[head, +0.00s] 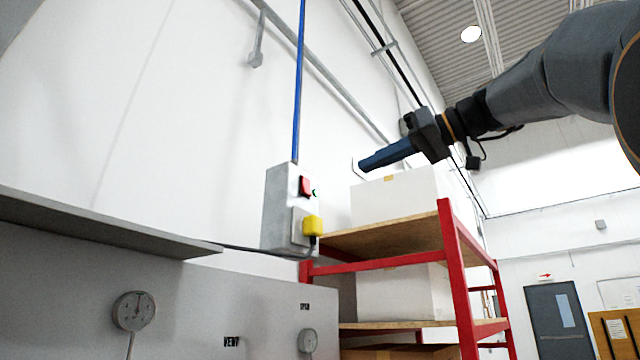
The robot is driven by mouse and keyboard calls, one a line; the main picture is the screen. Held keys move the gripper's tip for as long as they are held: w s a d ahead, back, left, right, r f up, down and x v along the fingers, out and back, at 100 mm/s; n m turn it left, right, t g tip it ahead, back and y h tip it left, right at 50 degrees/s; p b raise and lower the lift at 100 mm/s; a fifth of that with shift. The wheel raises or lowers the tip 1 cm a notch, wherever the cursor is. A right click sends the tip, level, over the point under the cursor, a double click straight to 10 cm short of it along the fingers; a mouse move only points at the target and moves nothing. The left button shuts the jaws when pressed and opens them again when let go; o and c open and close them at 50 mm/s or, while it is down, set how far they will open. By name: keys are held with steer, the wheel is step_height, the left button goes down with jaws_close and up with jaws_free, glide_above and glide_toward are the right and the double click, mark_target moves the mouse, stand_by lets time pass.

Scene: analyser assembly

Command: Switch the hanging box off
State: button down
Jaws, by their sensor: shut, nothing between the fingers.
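The hanging box (278,212) is a grey box hung from a blue cable (299,80). On its right-hand face are a red button or switch (305,187), a small green light (314,193) beside it, and a yellow part (312,226) lower down. My gripper (362,167) is shut and empty, with its blue fingers together. It points left from the upper right and appears to the right of the box at about the red switch's height. A gap shows between the fingertips and the box. Depth between them is hard to tell.
A red-framed shelf (452,265) with white boxes (398,198) stands behind, at the right. A grey panel (180,300) with dials (134,311) and a ledge (90,220) fills the lower left. A dark cable runs from the ledge to the hanging box.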

steer(key=shift+s+r, duration=0.15)
steer(key=shift+r, duration=0.1)
steer(key=shift+a, duration=0.1)
steer(key=p, duration=0.6)
glide_toward(307, 191)
steer(key=x, duration=0.5)
steer(key=shift+r, duration=0.3)
steer(key=shift+x, duration=0.75)
steer(key=shift+f+b, duration=0.25)
steer(key=shift+b, duration=0.05)
